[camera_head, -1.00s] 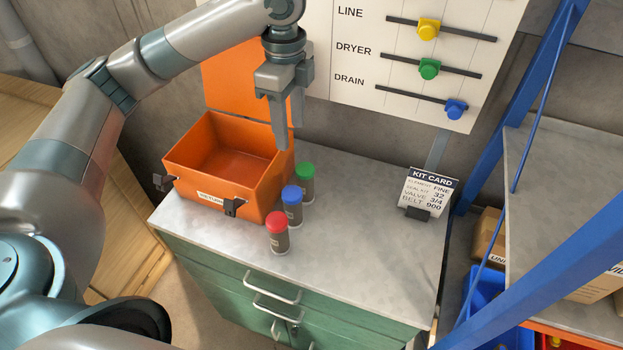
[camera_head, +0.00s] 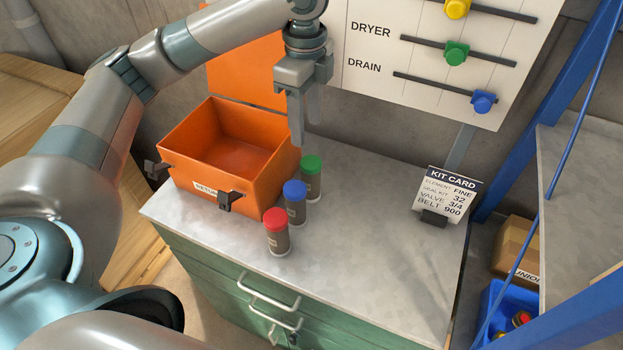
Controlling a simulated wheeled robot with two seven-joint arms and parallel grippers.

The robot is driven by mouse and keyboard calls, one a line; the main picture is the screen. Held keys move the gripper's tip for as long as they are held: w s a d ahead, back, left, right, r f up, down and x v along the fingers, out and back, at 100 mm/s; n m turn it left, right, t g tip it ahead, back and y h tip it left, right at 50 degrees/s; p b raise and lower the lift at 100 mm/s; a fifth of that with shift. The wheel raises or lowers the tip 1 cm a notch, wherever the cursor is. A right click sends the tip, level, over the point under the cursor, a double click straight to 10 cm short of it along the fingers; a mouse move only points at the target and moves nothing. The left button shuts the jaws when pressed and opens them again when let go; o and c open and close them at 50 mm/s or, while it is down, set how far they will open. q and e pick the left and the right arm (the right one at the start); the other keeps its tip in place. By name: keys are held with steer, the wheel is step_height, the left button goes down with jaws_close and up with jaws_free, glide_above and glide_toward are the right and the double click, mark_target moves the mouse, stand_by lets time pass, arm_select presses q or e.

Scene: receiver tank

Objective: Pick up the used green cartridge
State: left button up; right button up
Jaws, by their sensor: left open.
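The green-capped cartridge (camera_head: 311,179) stands upright on the grey cabinet top, beside the right side of the orange box. The blue-capped cartridge (camera_head: 295,204) and the red-capped cartridge (camera_head: 276,233) stand in a row in front of it. My left gripper (camera_head: 306,132) points down above and just behind the green cap. It is open and empty, with its fingertips apart from the cartridge in the picture. My right gripper is not in view.
The open orange box (camera_head: 229,155) with a raised lid looks empty. A kit card (camera_head: 446,195) stands at the right of the cabinet top (camera_head: 370,240); the middle is clear. A labelled board (camera_head: 430,60) is behind. A blue rack post (camera_head: 555,110) rises at right.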

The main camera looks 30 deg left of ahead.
mark_target(307, 161)
arm_select(q)
step_height(307, 161, down, 11)
steer(key=p, duration=0.3)
steer(key=shift+f, duration=0.65)
steer(key=shift+d, duration=0.1)
steer(key=shift+d+f+p, duration=0.15)
steer(key=shift+f+p, duration=0.35)
steer(key=shift+p, duration=0.25)
steer(key=f, duration=0.1)
steer(key=f+p, duration=0.1)
steer(key=f, duration=0.1)
steer(key=shift+w+d, duration=0.1)
steer(key=shift+d, duration=0.1)
steer(key=shift+f+p, duration=0.3)
steer(key=shift+f, duration=0.3)
